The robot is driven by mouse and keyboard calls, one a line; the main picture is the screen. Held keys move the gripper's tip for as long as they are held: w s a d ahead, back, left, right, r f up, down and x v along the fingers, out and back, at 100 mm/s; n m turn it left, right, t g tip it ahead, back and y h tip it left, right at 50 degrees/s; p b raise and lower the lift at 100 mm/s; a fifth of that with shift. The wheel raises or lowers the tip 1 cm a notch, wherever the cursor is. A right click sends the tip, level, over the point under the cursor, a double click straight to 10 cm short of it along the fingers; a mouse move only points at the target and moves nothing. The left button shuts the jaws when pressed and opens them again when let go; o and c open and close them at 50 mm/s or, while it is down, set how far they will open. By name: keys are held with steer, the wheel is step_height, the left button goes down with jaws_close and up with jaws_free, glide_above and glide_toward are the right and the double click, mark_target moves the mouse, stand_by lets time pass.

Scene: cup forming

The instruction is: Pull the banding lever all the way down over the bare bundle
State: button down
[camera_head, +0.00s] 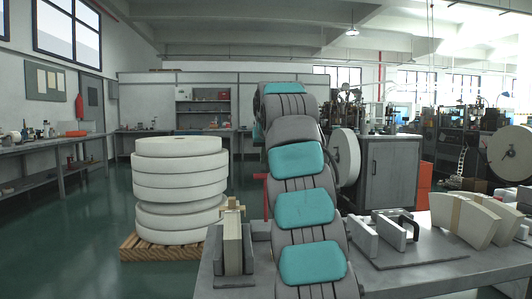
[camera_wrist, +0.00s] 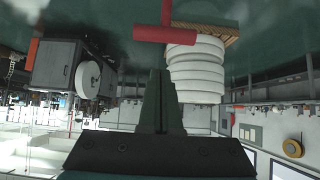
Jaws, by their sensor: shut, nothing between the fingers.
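The red lever (camera_wrist: 165,34) shows at the top of the wrist view as a crossbar with a short stem. Part of it also shows in the head view (camera_head: 266,178), just left of my arm, with the rest hidden behind the arm. My gripper (camera_wrist: 160,74) is shut and empty, its fingertips pointing toward the red bar; I cannot tell whether they touch it. In the head view my arm hides the gripper. A cream bundle (camera_head: 233,249) stands upright between grey plates at the table's left end, with a tan piece (camera_head: 232,205) above it.
The grey table (camera_head: 440,272) carries a fixture with upright pale plates (camera_head: 392,233) and a dark handle. Fanned cream stacks with a tan band (camera_head: 472,218) stand at its right. Large white rolls (camera_head: 180,180) sit on a wooden pallet (camera_head: 160,250) behind the table.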

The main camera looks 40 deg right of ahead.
steer(key=shift+s+a+f+b, duration=0.1)
steer(key=shift+s+f+b, duration=0.1)
steer(key=shift+f+b, duration=1.4)
steer(key=shift+f, duration=0.15)
steer(key=shift+s+a+f+b, duration=0.1)
steer(key=shift+s+a+b, duration=0.1)
steer(key=shift+b, duration=0.15)
